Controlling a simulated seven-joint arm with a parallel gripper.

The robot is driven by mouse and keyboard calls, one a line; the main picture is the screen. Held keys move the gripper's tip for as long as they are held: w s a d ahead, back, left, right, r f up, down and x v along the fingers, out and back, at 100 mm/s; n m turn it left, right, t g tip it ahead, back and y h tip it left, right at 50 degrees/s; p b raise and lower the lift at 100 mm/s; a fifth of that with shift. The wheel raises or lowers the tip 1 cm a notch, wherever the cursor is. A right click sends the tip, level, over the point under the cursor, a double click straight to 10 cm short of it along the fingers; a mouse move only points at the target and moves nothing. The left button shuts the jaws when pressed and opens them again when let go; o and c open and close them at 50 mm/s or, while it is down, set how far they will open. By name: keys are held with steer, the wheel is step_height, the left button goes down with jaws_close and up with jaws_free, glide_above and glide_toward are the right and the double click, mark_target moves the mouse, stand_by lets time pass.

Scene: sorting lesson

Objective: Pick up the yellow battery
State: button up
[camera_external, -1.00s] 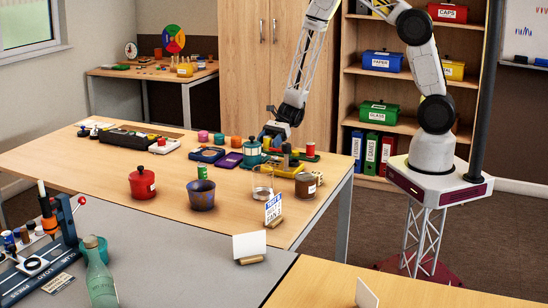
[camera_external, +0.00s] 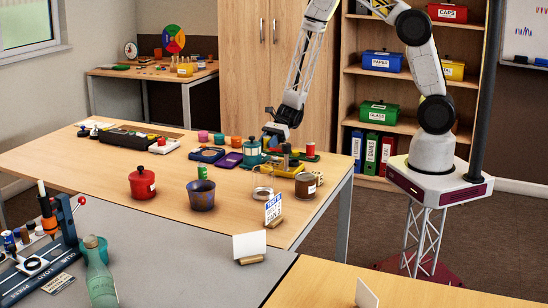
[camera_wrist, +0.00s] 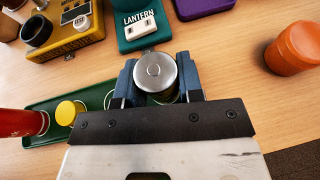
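In the wrist view, a silver-topped cylinder (camera_wrist: 155,72) stands between the two blue fingers of my gripper (camera_wrist: 158,82); its side is mostly hidden. The fingers sit close on both sides of it, and I cannot tell whether they press on it. A small round yellow-topped piece (camera_wrist: 68,112), possibly the yellow battery, is at the green tray (camera_wrist: 95,100), left of the gripper. A red cylinder (camera_wrist: 20,122) is beside it. In the outside view my gripper (camera_external: 275,131) is low over the table's back right part, near the teal lantern (camera_external: 252,149).
A yellow device (camera_wrist: 68,30) and the lantern stand beyond the fingers in the wrist view. An orange cylinder (camera_wrist: 290,48) stands to the right. In the outside view a glass (camera_external: 263,184), a brown jar (camera_external: 306,184) and a dark blue pot (camera_external: 201,194) are nearer the front.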

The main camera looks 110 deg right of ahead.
mark_target(270, 137)
steer(key=shift+c, duration=1.4)
steer(key=shift+r, duration=0.15)
steer(key=shift+r, duration=1.05)
steer(key=shift+s+a+r, duration=0.2)
steer(key=shift+s+r, duration=0.2)
steer(key=shift+r, duration=0.25)
steer(key=s+a, duration=0.2)
steer(key=s, duration=0.2)
steer(key=s+a+r, duration=0.1)
steer(key=s+a, duration=0.1)
steer(key=s, duration=0.3)
steer(key=s+a, duration=0.2)
steer(key=s, duration=0.2)
steer(key=shift+s+a+r, duration=0.15)
steer(key=shift+s, duration=0.2)
